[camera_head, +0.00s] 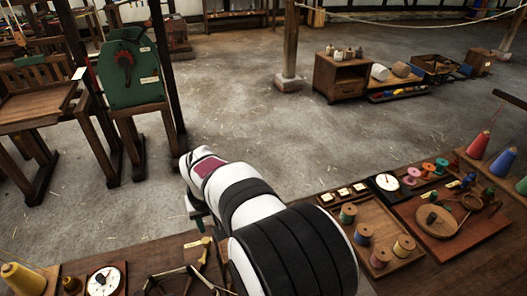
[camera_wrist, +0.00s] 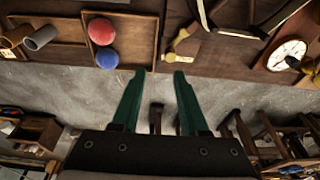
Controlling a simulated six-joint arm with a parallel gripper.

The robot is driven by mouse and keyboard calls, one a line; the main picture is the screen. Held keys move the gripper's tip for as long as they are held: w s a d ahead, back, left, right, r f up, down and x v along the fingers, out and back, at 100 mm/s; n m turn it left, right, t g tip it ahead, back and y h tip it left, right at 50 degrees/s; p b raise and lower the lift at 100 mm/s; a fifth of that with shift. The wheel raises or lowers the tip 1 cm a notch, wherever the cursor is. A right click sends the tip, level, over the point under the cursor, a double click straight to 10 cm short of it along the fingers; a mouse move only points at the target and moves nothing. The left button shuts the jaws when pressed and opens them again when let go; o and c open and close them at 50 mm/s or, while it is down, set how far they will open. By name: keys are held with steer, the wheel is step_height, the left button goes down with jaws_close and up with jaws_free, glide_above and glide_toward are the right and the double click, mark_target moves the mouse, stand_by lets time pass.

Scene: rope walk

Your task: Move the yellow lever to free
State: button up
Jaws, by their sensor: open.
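A similar yellowish piece (camera_wrist: 180,40) with a label shows in the wrist view, above and slightly right of my fingertips. Its setting and the label's words are too small to read. My gripper (camera_wrist: 159,74) is open and empty, its two green fingers apart and touching nothing. In the head view it is mostly hidden by my white and black arm.
The bench holds a spool tray (camera_head: 345,207), a white dial (camera_head: 103,281) and a yellow cone (camera_head: 22,279). A tray with red and blue balls (camera_wrist: 103,30) shows in the wrist view. Open floor lies beyond.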

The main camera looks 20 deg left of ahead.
mark_target(205, 240)
steer(key=shift+n, duration=0.3)
steer(key=x, duration=0.4)
steer(key=a+x, duration=0.1)
steer(key=x, duration=0.3)
steer(key=a+x, duration=0.1)
steer(key=x, duration=0.3)
steer(key=shift+s+a, duration=0.15)
steer(key=shift+s, duration=0.25)
steer(key=shift+a, duration=0.1)
steer(key=shift+s+a, duration=0.6)
steer(key=shift+a, duration=0.3)
steer(key=shift+s+a, duration=0.5)
steer(key=shift+s, duration=0.1)
steer(key=shift+s+a, duration=0.25)
steer(key=shift+s, duration=0.6)
steer(key=shift+w, duration=0.1)
